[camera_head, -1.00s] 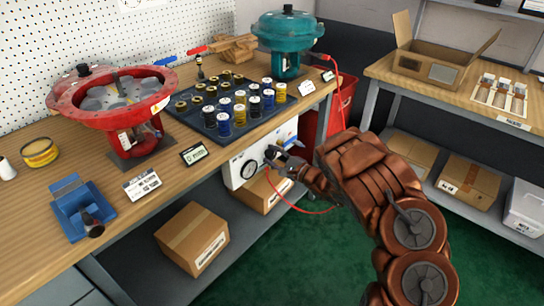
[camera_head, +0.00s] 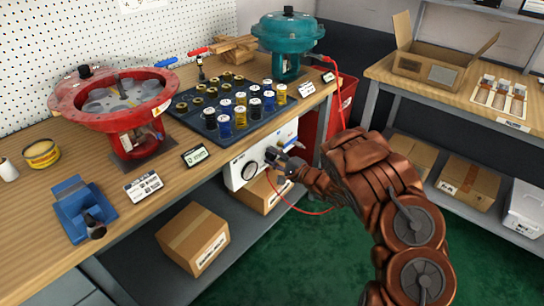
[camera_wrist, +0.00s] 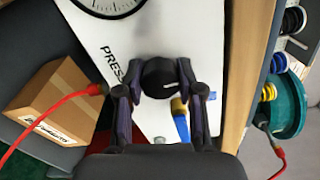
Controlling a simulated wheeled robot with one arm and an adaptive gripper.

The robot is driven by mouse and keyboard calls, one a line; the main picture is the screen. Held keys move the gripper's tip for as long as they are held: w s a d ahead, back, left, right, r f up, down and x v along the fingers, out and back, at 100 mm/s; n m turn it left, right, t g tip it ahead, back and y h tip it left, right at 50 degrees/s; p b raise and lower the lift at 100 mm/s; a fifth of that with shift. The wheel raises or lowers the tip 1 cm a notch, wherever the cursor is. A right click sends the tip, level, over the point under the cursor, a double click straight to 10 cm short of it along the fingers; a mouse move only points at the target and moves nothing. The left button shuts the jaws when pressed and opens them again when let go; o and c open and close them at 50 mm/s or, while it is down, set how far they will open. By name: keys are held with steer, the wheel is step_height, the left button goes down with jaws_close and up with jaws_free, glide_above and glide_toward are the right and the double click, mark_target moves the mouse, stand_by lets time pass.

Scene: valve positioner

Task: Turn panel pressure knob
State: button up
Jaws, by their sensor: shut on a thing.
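The black pressure knob (camera_wrist: 160,78) sits on the white front panel (camera_wrist: 118,40), beside lettering that begins "PRESS". In the wrist view my gripper (camera_wrist: 158,92) has its two fingers on either side of the knob, shut on it. In the head view the white panel (camera_head: 240,169) hangs under the workbench edge, and my gripper (camera_head: 281,160) reaches it from the right and hides the knob. The round pressure gauge (camera_wrist: 108,4) is next to the knob, cut off at the picture's top; it also shows in the head view (camera_head: 249,170).
A blue-handled part with a yellow end (camera_wrist: 181,118) lies close to my fingers. A red hose (camera_head: 310,211) loops below the panel. Cardboard boxes (camera_head: 195,238) stand on the lower shelf. The workbench (camera_head: 200,168) edge runs just above the panel.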

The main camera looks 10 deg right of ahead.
steer(key=n, duration=0.4)
steer(key=shift+f, duration=0.2)
steer(key=n+b, duration=0.1)
steer(key=n, duration=0.4)
steer(key=shift+d, duration=0.1)
steer(key=n+b, duration=0.2)
steer(key=n, duration=0.2)
steer(key=shift+f+n+b, duration=0.1)
steer(key=shift+n+b, duration=0.2)
steer(key=shift+b, duration=0.05)
steer(key=n+b, duration=0.3)
steer(key=n, duration=0.1)
steer(key=shift+n, duration=0.3)
steer(key=n+b, duration=0.3)
steer(key=n, duration=0.1)
steer(key=shift+n, duration=0.3)
steer(key=n+b, duration=0.4)
steer(key=shift+n, duration=0.3)
steer(key=n+b, duration=0.4)
steer(key=shift+n+b, duration=1.4)
steer(key=shift+n, duration=0.4)
steer(key=shift+a+r+n, duration=0.2)
steer(key=shift+n, duration=0.1)
